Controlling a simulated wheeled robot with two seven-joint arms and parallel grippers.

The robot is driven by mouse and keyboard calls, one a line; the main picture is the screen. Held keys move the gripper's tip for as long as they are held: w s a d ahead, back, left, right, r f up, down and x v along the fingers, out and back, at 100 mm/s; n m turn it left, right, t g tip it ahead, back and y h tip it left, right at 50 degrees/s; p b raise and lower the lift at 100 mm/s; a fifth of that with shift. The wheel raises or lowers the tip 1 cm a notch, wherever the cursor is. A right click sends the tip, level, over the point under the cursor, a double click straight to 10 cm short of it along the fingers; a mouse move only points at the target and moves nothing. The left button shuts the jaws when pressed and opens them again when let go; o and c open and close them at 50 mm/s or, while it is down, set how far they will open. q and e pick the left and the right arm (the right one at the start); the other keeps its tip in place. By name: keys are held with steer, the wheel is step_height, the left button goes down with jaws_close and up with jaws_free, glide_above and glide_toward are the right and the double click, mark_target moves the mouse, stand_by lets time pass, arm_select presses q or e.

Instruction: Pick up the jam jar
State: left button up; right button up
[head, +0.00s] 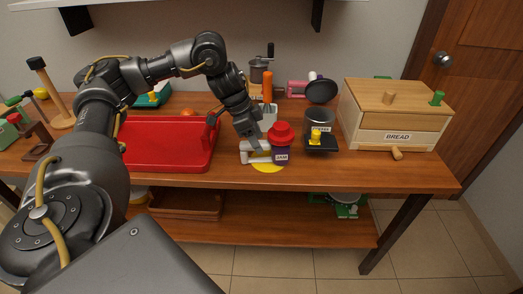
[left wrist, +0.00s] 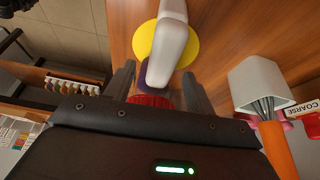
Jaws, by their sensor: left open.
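The jam jar (head: 281,156) is purple, with a red lid and a JAM label, and stands upright on a yellow disc (head: 268,168) on the table. A white handle-like piece (head: 257,158) is at its left side; I cannot tell whether it is attached. My left gripper (head: 257,147) is open and points down close to the jar's left side. In the left wrist view, the jar's red lid (left wrist: 151,101) and part of its purple body show between the open fingers (left wrist: 158,88), partly hidden by the gripper housing. My right gripper is not in view.
A red tray (head: 168,165) lies left of the jar. A black stand with a grey canister (head: 319,122) is close on the right, and a wooden bread box (head: 395,115) is beyond it. A pale utensil holder (left wrist: 262,85) with an orange-handled whisk (left wrist: 278,148) is close behind.

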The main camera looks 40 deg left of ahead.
mark_target(265, 150)
arm_select(q)
steer(key=shift+x, duration=2.65)
steer(key=shift+d+r, duration=0.1)
steer(key=shift+d, duration=0.05)
steer(key=shift+c, duration=0.4)
steer(key=shift+w, duration=0.1)
jaws_close()
